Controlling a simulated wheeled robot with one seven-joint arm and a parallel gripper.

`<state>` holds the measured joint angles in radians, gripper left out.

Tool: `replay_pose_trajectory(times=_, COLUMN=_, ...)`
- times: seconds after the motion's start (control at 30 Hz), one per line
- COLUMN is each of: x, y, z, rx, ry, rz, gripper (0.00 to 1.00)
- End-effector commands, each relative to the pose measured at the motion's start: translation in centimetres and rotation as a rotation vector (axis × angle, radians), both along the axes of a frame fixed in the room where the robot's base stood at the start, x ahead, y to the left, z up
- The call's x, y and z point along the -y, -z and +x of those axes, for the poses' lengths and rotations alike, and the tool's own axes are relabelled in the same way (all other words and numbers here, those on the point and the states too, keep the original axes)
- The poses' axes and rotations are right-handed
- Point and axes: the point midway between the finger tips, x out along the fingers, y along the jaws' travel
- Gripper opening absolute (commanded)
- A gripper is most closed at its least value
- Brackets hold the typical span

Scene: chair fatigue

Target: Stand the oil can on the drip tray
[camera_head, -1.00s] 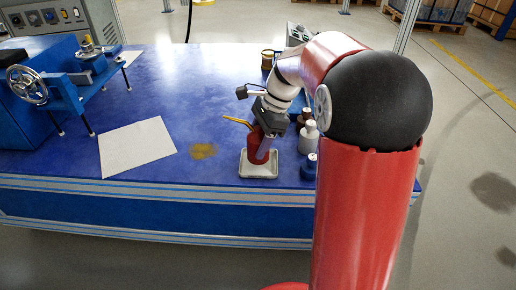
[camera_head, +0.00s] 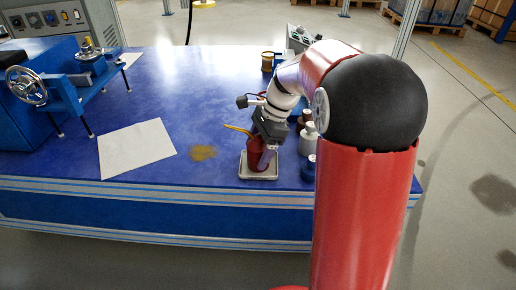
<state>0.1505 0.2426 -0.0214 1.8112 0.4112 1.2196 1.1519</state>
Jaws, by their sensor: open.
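The red oil can (camera_head: 254,158) with its thin yellow spout pointing left stands upright on the pale drip tray (camera_head: 258,177), near the front edge of the blue bench. My gripper (camera_head: 266,158) comes down from above at the can's right side, with its jaws open. It partly covers the can. Whether the fingers still touch the can cannot be told at this size.
Several bottles (camera_head: 308,140) and a blue container (camera_head: 309,168) stand just right of the tray. A tin (camera_head: 267,62) is farther back. A white sheet (camera_head: 137,148) and a yellowish stain (camera_head: 203,152) lie to the left. A blue machine with a handwheel (camera_head: 27,85) stands at far left.

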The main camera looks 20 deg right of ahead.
Motion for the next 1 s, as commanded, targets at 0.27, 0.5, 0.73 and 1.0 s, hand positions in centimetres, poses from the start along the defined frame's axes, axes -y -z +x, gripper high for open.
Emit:
replay_pose_trajectory(times=0.27, x=1.6, y=-4.3, z=0.2, rx=0.004, ry=0.002, rz=-0.001, gripper=0.76)
replay_pose_trajectory(times=0.5, x=3.5, y=-8.9, z=0.3, rx=0.003, ry=0.001, rz=-0.001, gripper=0.76)
replay_pose_trajectory(times=0.73, x=4.5, y=-11.1, z=0.3, rx=0.004, ry=-0.002, rz=-0.002, gripper=0.76)
replay_pose_trajectory(times=1.0, x=2.5, y=-13.1, z=-5.5, rx=0.207, ry=-0.289, rz=-0.115, gripper=0.76)
